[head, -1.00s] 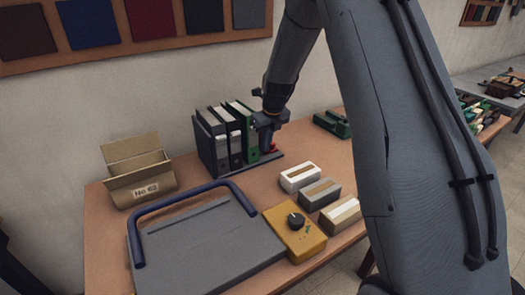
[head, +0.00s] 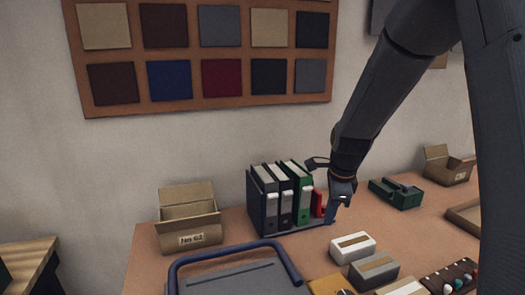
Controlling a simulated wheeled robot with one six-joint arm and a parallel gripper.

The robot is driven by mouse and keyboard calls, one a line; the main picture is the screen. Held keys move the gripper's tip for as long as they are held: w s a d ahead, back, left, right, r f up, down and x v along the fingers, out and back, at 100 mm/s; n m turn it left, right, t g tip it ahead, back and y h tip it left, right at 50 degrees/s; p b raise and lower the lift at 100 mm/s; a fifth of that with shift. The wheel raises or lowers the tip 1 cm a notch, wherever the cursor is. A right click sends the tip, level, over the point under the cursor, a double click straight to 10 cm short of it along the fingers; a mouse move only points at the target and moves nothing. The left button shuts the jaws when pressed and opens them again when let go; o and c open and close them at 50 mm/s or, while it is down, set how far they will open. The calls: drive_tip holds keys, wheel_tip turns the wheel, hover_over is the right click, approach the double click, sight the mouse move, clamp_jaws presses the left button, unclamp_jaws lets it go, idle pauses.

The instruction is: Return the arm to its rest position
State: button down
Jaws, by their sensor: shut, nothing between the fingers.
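My arm reaches down from the upper right in the head view. My gripper (head: 341,191) is shut and empty, just right of the row of binders (head: 286,196) in their dark rack. A small red item (head: 318,203) stands between the green binder and my gripper. I cannot tell whether the gripper touches it. Part of my arm covers the right side of the view.
A cardboard box marked No 62 (head: 190,238) stands open at the left. A grey board with a blue bar (head: 236,248) lies in front. Boxes (head: 352,247), a green device (head: 396,193) and another carton (head: 447,165) are to the right. A swatch board (head: 208,102) hangs above.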

drive_tip(key=s+f+n, duration=0.1)
drive_tip(key=s+n, duration=1.9)
drive_tip(key=s, duration=0.1)
drive_tip(key=shift+a+f+g, duration=0.35)
drive_tip(key=shift+g, duration=0.05)
